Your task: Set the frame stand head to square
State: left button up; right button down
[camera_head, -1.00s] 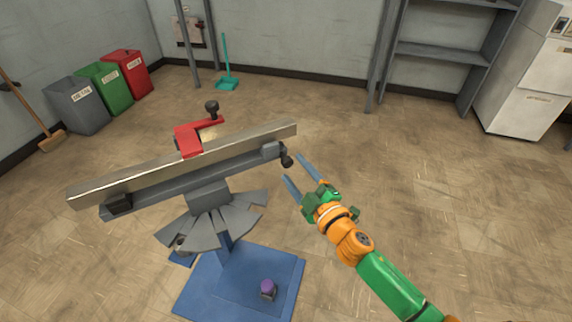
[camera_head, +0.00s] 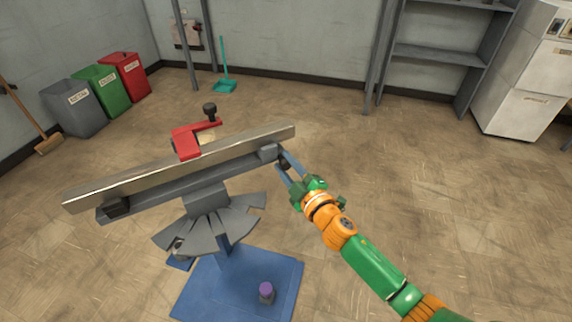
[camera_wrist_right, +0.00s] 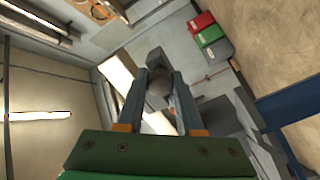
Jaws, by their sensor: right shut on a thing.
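The frame stand has a blue base (camera_head: 205,291) and a grey fan-shaped plate (camera_head: 213,228) under its head (camera_head: 165,188). The head carries a long metal bar (camera_head: 160,173) and sits at a slant, its right end higher in the picture. A red clamp (camera_head: 187,142) with a dark knob (camera_head: 210,109) grips the bar. My right gripper (camera_head: 284,162) is shut on the dark round knob at the head's right end. In the right wrist view this knob (camera_wrist_right: 158,88) lies between the two fingers. My left gripper is not in view.
A purple-topped knob (camera_head: 266,289) stands on the blue base. Metal, green and red bins (camera_head: 101,90) stand at the back left. A shelf (camera_head: 440,55) and a white cabinet (camera_head: 520,95) are at the back right. The floor around the stand is clear.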

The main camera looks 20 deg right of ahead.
aim_at(203, 193)
jog(key=k+j+z, duration=0.1)
jog(key=j+z, duration=0.45)
jog(key=j, duration=0.35)
jog(key=j+z, duration=0.2)
jog(key=j, duration=0.35)
jog(key=k, duration=0.05)
